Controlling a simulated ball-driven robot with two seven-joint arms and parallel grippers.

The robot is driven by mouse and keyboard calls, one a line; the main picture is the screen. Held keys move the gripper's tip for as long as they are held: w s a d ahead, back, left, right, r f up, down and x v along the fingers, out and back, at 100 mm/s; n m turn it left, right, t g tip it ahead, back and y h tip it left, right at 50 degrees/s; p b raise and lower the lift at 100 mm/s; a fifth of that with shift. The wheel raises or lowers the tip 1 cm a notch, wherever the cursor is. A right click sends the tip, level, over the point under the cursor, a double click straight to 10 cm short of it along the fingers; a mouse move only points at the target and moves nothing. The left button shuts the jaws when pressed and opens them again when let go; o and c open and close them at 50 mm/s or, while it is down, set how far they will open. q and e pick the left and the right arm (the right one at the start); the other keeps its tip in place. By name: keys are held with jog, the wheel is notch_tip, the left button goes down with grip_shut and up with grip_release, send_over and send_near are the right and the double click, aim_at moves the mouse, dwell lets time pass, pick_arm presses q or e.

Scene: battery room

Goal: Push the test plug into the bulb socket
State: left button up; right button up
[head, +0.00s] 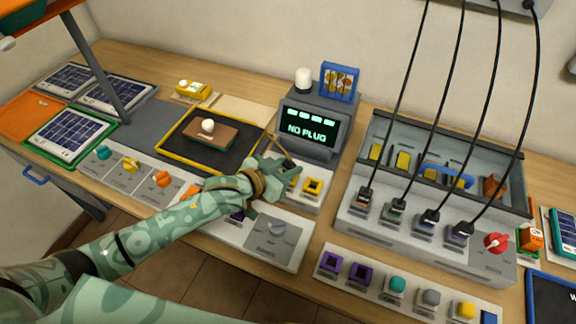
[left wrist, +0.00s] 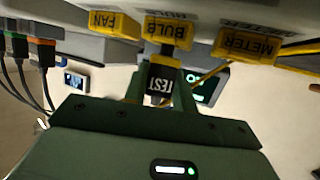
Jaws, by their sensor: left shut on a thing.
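My left gripper (head: 283,176) is over the socket strip in front of the grey display unit (head: 310,128), which reads "NO PLUG". In the left wrist view, the gripper (left wrist: 160,88) is shut on the black test plug (left wrist: 159,80), labelled "TEST". The plug points at the yellow bulb socket (left wrist: 168,30), lined up with it. A short dark part shows between them; I cannot tell whether the tip touches or enters the socket. In the head view the gripper hides the plug and bulb socket. My right gripper is not in view.
The fan socket (left wrist: 112,24) and meter socket (left wrist: 246,43) flank the bulb socket closely. A yellow cord (left wrist: 210,72) runs beside the plug. A grey console (head: 420,232) with several hanging black cables stands at the right. A yellow-edged tray (head: 171,150) lies left of the gripper.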

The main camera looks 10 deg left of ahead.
pick_arm(q)
jog(key=shift+f+b, duration=0.3)
jog(key=shift+f, duration=0.3)
jog(key=o, duration=0.7)
jog(key=p+v, duration=0.3)
jog(key=shift+r, duration=0.25)
jog(key=p+v, duration=0.4)
jog(key=v, duration=0.1)
jog(key=p+v, duration=0.2)
jog(key=shift+s+a+f, duration=0.1)
jog(key=shift+s+a, duration=0.15)
jog(key=shift+s, duration=0.15)
